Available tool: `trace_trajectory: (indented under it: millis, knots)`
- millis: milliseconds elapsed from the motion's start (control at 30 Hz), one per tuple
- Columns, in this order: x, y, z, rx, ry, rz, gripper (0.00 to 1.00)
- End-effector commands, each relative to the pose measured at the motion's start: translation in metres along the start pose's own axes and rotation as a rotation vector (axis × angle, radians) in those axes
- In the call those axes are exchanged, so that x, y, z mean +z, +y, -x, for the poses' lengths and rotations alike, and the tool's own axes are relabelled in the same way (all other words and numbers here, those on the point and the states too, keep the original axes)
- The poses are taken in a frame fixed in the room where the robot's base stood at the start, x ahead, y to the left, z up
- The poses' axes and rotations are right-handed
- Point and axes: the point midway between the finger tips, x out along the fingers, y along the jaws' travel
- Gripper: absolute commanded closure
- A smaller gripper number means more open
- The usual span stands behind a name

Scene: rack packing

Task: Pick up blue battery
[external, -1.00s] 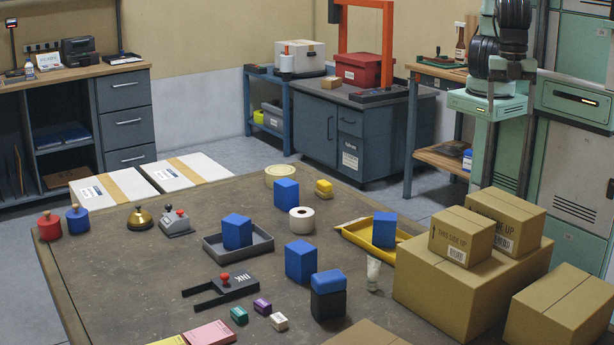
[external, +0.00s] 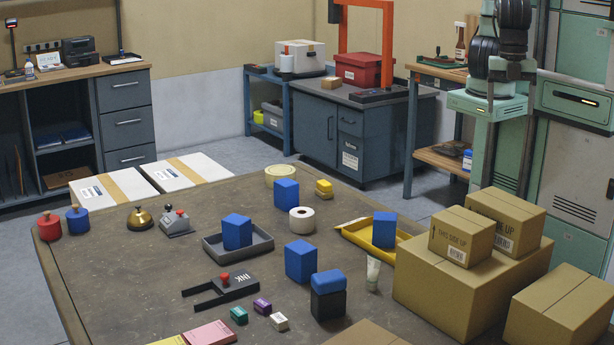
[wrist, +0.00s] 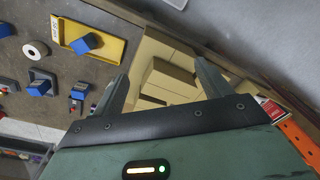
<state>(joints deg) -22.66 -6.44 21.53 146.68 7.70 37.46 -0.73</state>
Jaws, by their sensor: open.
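Several blue blocks stand on the brown table; I cannot tell which is the battery. In the external view one blue block (external: 286,193) is at the back, one (external: 237,231) sits in a grey tray (external: 212,254), one (external: 300,261) stands mid-table, and one (external: 384,229) sits in a yellow tray (external: 351,234). A blue block (external: 328,281) is on top of a black block (external: 328,304). In the wrist view my gripper (wrist: 161,70) is open and empty, over cardboard boxes. The yellow tray's blue block (wrist: 86,43) is left of the fingers.
Cardboard boxes (external: 445,278) are stacked at the table's right side. The table's left front is mostly clear.

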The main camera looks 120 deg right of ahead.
Motion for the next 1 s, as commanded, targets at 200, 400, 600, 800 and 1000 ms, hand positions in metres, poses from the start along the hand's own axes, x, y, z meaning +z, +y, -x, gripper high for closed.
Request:
trace_trajectory:
  millis: [200,400,600,800,1000]
  knots:
    - [0.0,0.0,0.0,0.0,0.0,0.0,0.15]
    - [-0.012,0.003,-0.009,-0.026,-0.014,-0.071,0.15]
    - [-0.08,0.032,-0.049,-0.186,-0.085,-0.477,0.15]
    - [-0.162,0.104,-0.099,-0.429,-0.182,-1.003,0.15]
    - [-0.217,0.217,-0.156,-0.721,-0.286,-1.492,0.15]
